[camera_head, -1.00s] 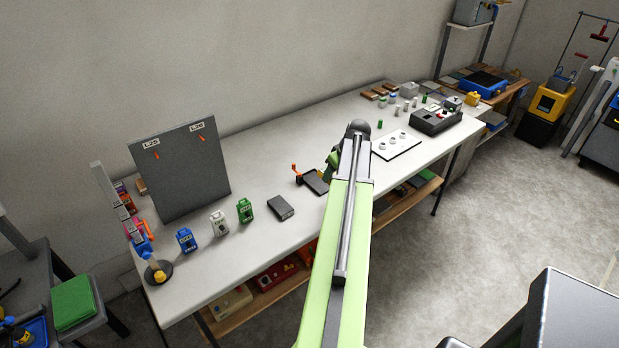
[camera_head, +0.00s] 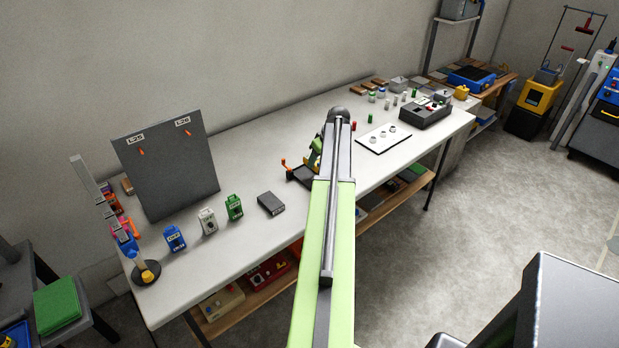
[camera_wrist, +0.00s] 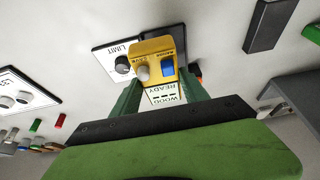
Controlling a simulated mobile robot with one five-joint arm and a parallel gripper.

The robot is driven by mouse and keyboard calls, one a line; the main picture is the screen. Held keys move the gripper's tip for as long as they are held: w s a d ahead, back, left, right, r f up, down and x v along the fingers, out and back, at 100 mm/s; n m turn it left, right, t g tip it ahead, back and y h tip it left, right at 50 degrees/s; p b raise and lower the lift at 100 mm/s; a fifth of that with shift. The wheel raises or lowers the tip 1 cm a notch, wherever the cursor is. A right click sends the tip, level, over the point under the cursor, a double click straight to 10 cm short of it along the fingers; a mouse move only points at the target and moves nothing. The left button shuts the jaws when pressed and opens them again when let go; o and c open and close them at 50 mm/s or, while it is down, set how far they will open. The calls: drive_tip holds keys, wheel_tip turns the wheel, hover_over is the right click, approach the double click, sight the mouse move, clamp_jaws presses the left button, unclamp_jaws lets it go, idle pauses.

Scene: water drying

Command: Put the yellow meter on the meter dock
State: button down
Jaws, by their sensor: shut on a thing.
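The yellow meter (camera_wrist: 153,48) has a blue button, a pale knob and a white display reading WOOD READY. My gripper (camera_wrist: 160,92) is shut on it, with green fingers on both sides. A dark-edged white plate marked LIMIT (camera_wrist: 105,57), with a black knob, lies behind the meter. I cannot tell whether they touch, or whether this plate belongs to the meter dock. A dark tray-like piece with an orange knob (camera_head: 301,174) shows beside my arm.
A white pad with rings (camera_head: 385,139) lies right of my arm. A dark grey box (camera_head: 271,203) and green, white and blue units stand to the left. A grey upright board (camera_head: 168,165) stands at the back left.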

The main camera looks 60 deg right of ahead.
drive_tip(key=w+f, duration=0.1)
drive_tip(key=w+f+b, duration=0.1)
drive_tip(key=w, duration=0.1)
drive_tip(key=shift+w+a+f, duration=0.2)
drive_tip(key=shift+f, duration=0.05)
drive_tip(key=shift+w, duration=0.35)
wheel_tip(320, 180, down, 4)
drive_tip(key=b, duration=0.4)
drive_tip(key=shift+f+b, duration=0.2)
drive_tip(key=shift+b, duration=0.15)
drive_tip(key=shift+a+r, duration=0.1)
drive_tip(key=shift+r, duration=0.15)
drive_tip(key=shift+f, duration=0.2)
drive_tip(key=c, duration=0.6)
unclamp_jaws()
